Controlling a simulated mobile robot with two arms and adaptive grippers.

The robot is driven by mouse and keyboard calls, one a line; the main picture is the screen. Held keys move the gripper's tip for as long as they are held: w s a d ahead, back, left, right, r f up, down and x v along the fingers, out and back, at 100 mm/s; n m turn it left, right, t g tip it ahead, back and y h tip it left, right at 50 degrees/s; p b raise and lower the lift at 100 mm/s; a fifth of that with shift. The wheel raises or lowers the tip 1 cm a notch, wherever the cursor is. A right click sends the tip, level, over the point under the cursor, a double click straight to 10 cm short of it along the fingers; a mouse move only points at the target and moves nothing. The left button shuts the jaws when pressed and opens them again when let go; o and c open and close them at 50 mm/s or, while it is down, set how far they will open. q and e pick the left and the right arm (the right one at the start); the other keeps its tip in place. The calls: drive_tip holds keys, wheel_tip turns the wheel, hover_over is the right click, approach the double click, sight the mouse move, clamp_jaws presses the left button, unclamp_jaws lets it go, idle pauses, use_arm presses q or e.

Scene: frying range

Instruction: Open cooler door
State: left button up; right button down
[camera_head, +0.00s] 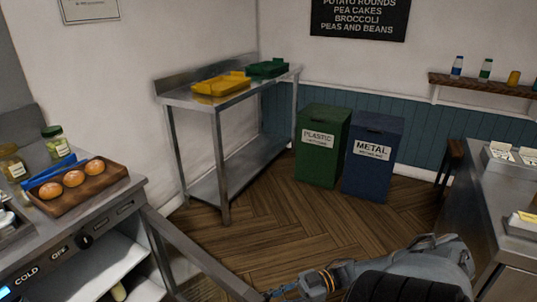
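The cooler (108,217) is a steel counter unit at the lower left, with a knob marked COLD and OFF on its front. Its white interior (105,278) shows below, with a pale green item inside. A metal-framed door (203,256) stands swung out from the cooler's right end, with floor visible through its frame. My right gripper (272,292) is at the bottom, at or close to the door's outer end. Contact and its finger opening cannot be made out. My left gripper is not in view.
A wooden tray (108,190) with buns and two jars (55,141) stand on the counter. A steel table (225,103) holds yellow and green trays. Green (322,146) and blue (373,157) bins stand behind. Another counter (505,205) is at right. The middle floor is clear.

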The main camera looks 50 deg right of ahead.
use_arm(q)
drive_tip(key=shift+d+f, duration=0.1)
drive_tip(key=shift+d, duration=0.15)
use_arm(e)
drive_tip(key=shift+w+d+r+t, duration=0.15)
drive_tip(key=shift+w+d, duration=0.15)
drive_tip(key=shift+d, duration=0.1)
drive_tip(key=shift+w+d+r+t, duration=0.1)
drive_tip(key=shift+w+d+t, duration=0.05)
drive_tip(key=shift+w+d, duration=0.2)
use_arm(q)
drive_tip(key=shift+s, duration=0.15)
use_arm(e)
drive_tip(key=c, duration=1.4)
unclamp_jaws()
drive_tip(key=shift+o, duration=0.4)
drive_tip(key=shift+w+f, duration=0.1)
drive_tip(key=shift+w, duration=0.2)
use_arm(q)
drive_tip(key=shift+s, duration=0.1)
use_arm(e)
drive_tip(key=shift+s, duration=0.1)
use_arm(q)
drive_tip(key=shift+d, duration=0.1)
use_arm(e)
drive_tip(key=v, duration=1.2)
drive_tip(key=shift+s, duration=0.2)
